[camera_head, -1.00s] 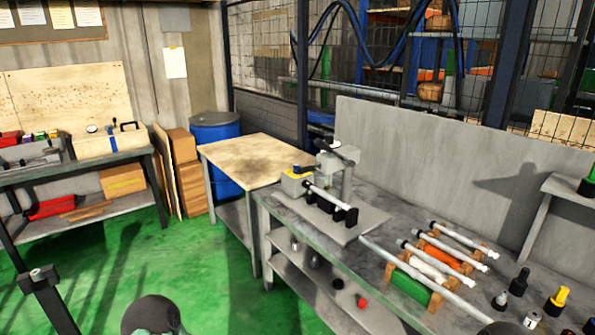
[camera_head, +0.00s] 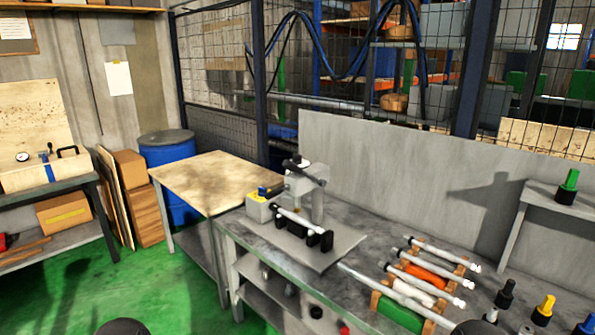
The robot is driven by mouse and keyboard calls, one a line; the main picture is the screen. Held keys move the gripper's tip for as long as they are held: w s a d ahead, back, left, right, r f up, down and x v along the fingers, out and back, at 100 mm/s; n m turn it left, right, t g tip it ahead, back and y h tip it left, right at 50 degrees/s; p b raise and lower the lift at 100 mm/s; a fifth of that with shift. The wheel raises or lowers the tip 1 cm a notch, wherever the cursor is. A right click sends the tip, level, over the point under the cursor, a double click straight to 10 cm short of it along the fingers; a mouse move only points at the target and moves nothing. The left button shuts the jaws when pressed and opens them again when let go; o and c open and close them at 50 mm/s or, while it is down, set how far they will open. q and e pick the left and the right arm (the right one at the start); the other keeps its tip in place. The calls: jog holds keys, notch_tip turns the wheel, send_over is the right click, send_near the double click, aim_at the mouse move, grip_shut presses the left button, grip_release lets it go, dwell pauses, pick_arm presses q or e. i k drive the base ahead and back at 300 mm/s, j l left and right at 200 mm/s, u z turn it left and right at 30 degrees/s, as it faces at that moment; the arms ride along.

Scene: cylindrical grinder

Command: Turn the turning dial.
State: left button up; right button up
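A small grinder (camera_head: 318,200) stands on a grey plate on the metal workbench, right of the picture's middle. It has an upright post with a black part (camera_head: 306,170) on top. A grey box with a yellow face (camera_head: 262,204) and a blue-black top piece is at its left end. A pale rod (camera_head: 298,220) lies across black supports at its front. I cannot tell which part is the turning dial; it is too small to make out. Neither of my grippers shows. Dark rounded parts at the bottom edge seem to be mine.
Rods lie on a wooden rack (camera_head: 375,300) right of the grinder. Several black, yellow and green-topped tools stand at the far right. A grey panel (camera_head: 390,180) backs the bench. A wooden-topped table (camera_head: 210,180) adjoins on the left. Green floor (camera_head: 70,300) is open at lower left.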

aim_at(262, 191)
jog(key=i+j+z, duration=0.15)
jog(key=i+j, duration=0.3)
jog(key=i+j+z, duration=0.15)
jog(key=i+j, duration=0.3)
jog(key=i+j+z, duration=0.1)
jog(key=i+j, duration=0.3)
jog(key=j, duration=0.25)
